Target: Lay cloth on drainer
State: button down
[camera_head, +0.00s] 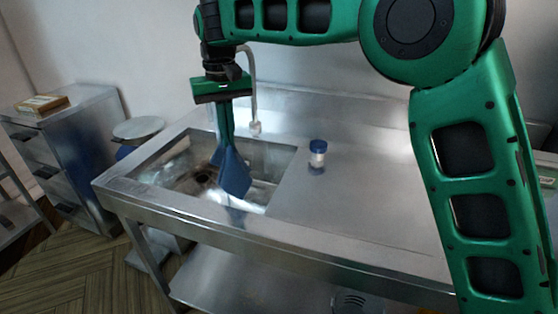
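A blue cloth (235,176) hangs in folds over the sink basin (180,165). My gripper (227,138) points down above the basin and is shut on the top of the cloth. The lower edge of the cloth hangs near the basin's right front side; I cannot tell whether it touches the steel. The drainer (360,210) is the flat steel surface to the right of the basin. My arm hides part of its right side.
A small jar with a blue lid (318,152) stands on the drainer near the basin's right edge. A tap (254,110) rises behind the basin, close to my gripper. A steel drawer cabinet (75,130) stands at left. The drainer's front middle is clear.

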jog(key=shift+d, duration=0.1)
jog(key=d+r, duration=0.2)
jog(key=d, duration=2.8)
jog(key=d+r, duration=0.3)
jog(key=d, duration=2.8)
jog(key=shift+s+d+r, duration=0.2)
jog(key=shift+s+d, duration=0.05)
jog(key=shift+s, duration=0.2)
jog(key=shift+w, duration=0.1)
jog(key=shift+w+d+f+n+b, duration=0.6)
jog(key=shift+w+d+n, duration=1.35)
jog(key=shift+w+n, duration=3.1)
jog(key=shift+m, duration=0.85)
jog(key=s+a+f, duration=0.2)
jog(key=s+f, duration=0.3)
jog(key=s, duration=0.1)
jog(key=s+a+f, duration=0.2)
jog(key=s+f, duration=0.3)
jog(key=s, duration=0.1)
jog(key=s+a+f, duration=0.2)
jog(key=s+f, duration=0.3)
jog(key=shift+s+a+f, duration=0.2)
jog(key=shift+s+f, duration=0.1)
jog(key=shift+s, duration=0.1)
